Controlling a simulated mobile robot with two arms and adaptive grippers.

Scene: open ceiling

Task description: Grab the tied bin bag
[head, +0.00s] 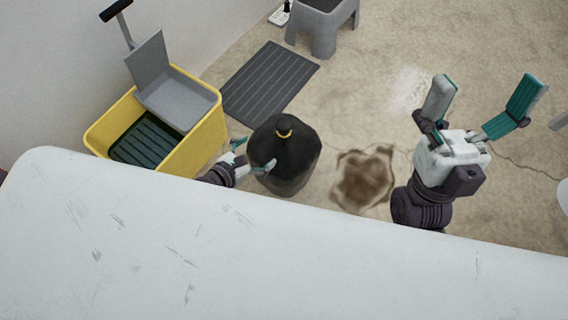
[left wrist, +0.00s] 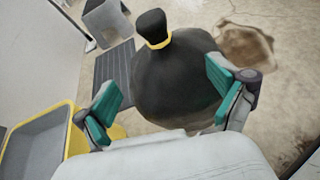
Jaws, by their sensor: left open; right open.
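The tied bin bag (head: 290,150) is black, with a yellow tie around its neck, and stands upright on the floor. In the left wrist view the bag (left wrist: 175,80) fills the middle. My left gripper (head: 254,156) is open, low at the bag's left side. In the left wrist view its teal-padded fingers (left wrist: 163,92) are spread, one on each side of the bag; I cannot tell whether they touch it. My right gripper (head: 484,100) is open and empty, raised well to the right of the bag.
A yellow mop bucket (head: 207,137) with a grey wringer stands left of the bag. A dark ribbed mat (head: 268,82) lies behind it, with a grey stool (head: 323,28) beyond. A brown stain (head: 363,180) marks the floor to the right. A white surface (head: 130,240) fills the foreground.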

